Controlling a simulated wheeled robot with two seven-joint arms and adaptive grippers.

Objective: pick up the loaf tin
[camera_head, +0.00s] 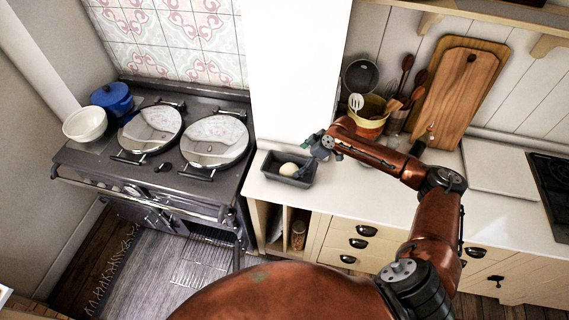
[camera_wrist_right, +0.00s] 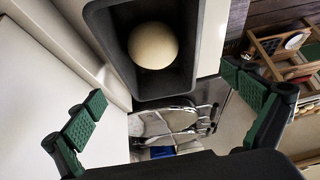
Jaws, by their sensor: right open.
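The loaf tin (camera_head: 272,173) is a dark grey rectangular tin on the cream counter, near the counter's left end by the stove. A pale round ball of dough or similar (camera_head: 289,169) lies inside it. In the wrist view the tin (camera_wrist_right: 191,84) shows at the top middle with the pale ball (camera_wrist_right: 153,45) in it. My right gripper (camera_head: 318,148) is just right of the tin and above the counter. Its green-padded fingers (camera_wrist_right: 172,112) are spread wide and empty, with the tin ahead between them. My left gripper is in neither view.
A dark range cooker (camera_head: 200,190) with two round lids stands left of the counter. A white bowl (camera_head: 85,124) and a blue pot (camera_head: 112,98) sit on it. A yellow utensil pot (camera_head: 372,122) and wooden boards (camera_head: 462,90) stand behind my right arm. A white wall block rises behind the tin.

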